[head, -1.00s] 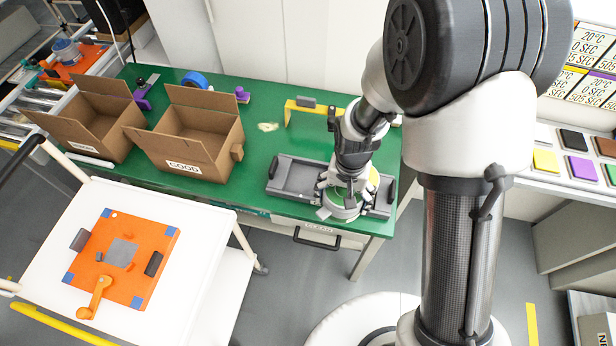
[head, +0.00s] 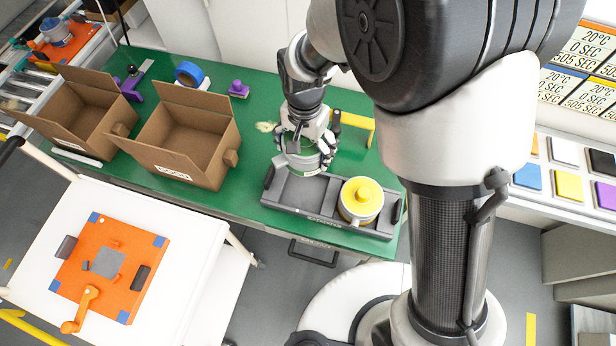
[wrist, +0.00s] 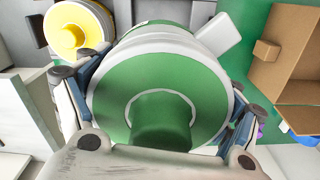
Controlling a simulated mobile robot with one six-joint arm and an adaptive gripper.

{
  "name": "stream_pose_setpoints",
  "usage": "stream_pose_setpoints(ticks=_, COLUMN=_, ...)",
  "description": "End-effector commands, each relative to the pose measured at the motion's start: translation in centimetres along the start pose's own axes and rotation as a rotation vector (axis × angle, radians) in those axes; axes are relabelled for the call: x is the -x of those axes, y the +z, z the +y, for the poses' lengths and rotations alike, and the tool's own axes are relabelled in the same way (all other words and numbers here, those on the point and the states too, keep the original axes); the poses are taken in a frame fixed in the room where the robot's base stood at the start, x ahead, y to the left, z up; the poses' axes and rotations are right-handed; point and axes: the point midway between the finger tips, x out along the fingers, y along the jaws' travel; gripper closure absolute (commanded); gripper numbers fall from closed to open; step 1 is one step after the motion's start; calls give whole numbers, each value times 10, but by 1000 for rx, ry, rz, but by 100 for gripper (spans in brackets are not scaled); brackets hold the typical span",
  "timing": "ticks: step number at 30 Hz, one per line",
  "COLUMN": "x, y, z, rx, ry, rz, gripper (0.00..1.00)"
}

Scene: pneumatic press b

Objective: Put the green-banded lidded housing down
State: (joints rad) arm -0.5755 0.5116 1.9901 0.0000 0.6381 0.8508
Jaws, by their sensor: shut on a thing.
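My gripper (head: 303,150) is shut on the green-banded lidded housing (head: 313,164), around its sides. In the wrist view the housing (wrist: 205,95) fills the middle, with its green lid and knob facing the camera and a white band around it. In the head view it is at the back left part of the grey tray (head: 320,213); I cannot tell whether it touches the tray. A yellow-lidded white housing (head: 361,199) sits in the tray's right part. It also shows at the upper left of the wrist view (wrist: 76,27).
Two open cardboard boxes, one at far left (head: 75,118) and one nearer (head: 183,160), stand left of the tray on the green table (head: 262,112). A yellow bracket (head: 357,120) stands behind the tray. A white cart with an orange board (head: 112,262) is at front left.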

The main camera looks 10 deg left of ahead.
Motion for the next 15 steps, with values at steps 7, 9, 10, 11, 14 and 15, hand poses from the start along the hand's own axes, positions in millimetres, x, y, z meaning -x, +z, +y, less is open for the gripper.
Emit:
stream_pose_setpoints(ticks=7, x=-52, y=1, z=1, rx=1, ry=4, rz=-4, gripper=62)
stream_pose_setpoints(ticks=9, x=-70, y=1, z=1, rx=1, ry=4, rz=-3, gripper=62)
stream_pose_setpoints(ticks=10, x=-78, y=1, z=1, rx=1, ry=4, rz=-3, gripper=62)
stream_pose_setpoints(ticks=11, x=-85, y=1, z=1, rx=1, ry=4, rz=-4, gripper=62)
stream_pose_setpoints(ticks=14, x=-110, y=1, z=1, rx=1, ry=3, rz=-3, gripper=62)
stream_pose_setpoints(ticks=15, x=-119, y=1, z=1, rx=1, ry=4, rz=-3, gripper=62)
